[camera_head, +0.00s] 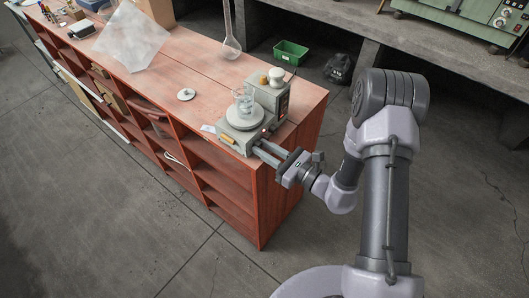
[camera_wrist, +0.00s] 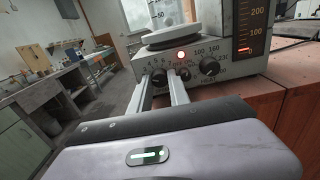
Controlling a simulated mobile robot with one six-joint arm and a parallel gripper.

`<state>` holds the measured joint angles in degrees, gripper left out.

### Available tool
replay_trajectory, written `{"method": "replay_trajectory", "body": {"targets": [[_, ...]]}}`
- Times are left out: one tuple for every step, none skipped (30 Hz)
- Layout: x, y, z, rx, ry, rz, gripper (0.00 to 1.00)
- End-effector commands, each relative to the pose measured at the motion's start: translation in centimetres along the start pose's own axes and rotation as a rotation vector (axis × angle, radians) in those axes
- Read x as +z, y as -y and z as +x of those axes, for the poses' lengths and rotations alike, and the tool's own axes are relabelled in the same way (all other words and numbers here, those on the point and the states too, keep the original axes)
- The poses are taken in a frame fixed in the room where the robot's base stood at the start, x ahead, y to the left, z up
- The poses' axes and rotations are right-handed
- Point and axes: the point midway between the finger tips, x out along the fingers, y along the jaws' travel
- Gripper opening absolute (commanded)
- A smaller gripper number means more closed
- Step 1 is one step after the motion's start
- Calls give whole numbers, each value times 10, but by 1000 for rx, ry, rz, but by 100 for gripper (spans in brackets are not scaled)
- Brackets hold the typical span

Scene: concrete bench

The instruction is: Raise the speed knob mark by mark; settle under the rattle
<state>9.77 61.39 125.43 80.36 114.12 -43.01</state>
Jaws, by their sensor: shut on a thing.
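A grey stirring hotplate (camera_head: 243,130) stands on the near end of the red-brown bench, with a glass beaker (camera_head: 243,100) of clear liquid on its round plate. In the wrist view its front panel shows a dark left knob (camera_wrist: 159,79) among small marks, a small middle knob (camera_wrist: 184,74), and a right knob (camera_wrist: 209,66) labelled HEAT.
An upright unit (camera_wrist: 250,30) with a scale and an orange lit bar stands at the right of the plate. A green crate (camera_head: 290,52) lies beyond.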

Motion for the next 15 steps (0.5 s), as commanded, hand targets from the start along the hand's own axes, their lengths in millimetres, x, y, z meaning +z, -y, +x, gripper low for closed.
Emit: {"method": "replay_trajectory", "body": {"targets": [[-4,0,0,0,0,-41,0],[-4,0,0,0,0,-71,0],[-4,0,0,1,0,-110,0],[-4,0,0,1,0,-138,0],[-4,0,0,1,0,-166,0],[-4,0,0,1,0,-204,0],[-5,0,0,1,0,-232,0],[-5,0,0,1,0,-262,0],[-4,0,0,0,1,-300,0],[-5,0,0,0,1,-328,0],[-5,0,0,0,1,-356,0],[-5,0,0,0,0,-394,0],[-5,0,0,0,0,-423,0],[-5,0,0,0,0,-452,0],[-5,0,0,0,0,-490,0]]}}
